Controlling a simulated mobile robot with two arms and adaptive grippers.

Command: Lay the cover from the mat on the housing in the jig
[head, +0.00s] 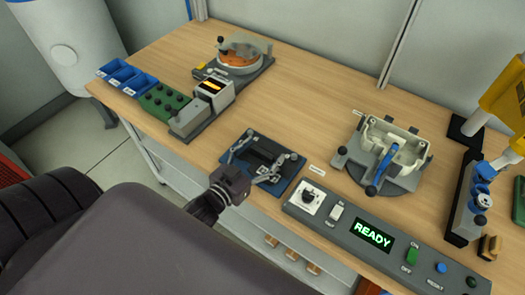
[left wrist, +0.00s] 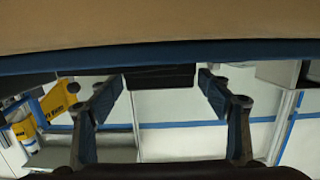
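The cover looks like a dark block (head: 262,160) lying low at the blue mat (head: 287,186) near the bench's front edge. My left gripper (head: 269,148) reaches over the mat from the front, its two fingers spread on either side of the cover. In the left wrist view the fingers (left wrist: 160,82) stand wide apart, with the black block (left wrist: 160,76) between their tips; I see no clear contact. The pale housing (head: 405,148) sits in the grey jig (head: 399,183), with a blue-handled clamp (head: 384,165) in front. My right gripper does not show.
A control panel reading READY (head: 373,235) runs along the front right. A round fixture (head: 238,60), a green block (head: 164,102) and blue bins (head: 122,75) stand to the left and back. A yellow device (head: 503,95) stands at right. Bare bench lies between mat and jig.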

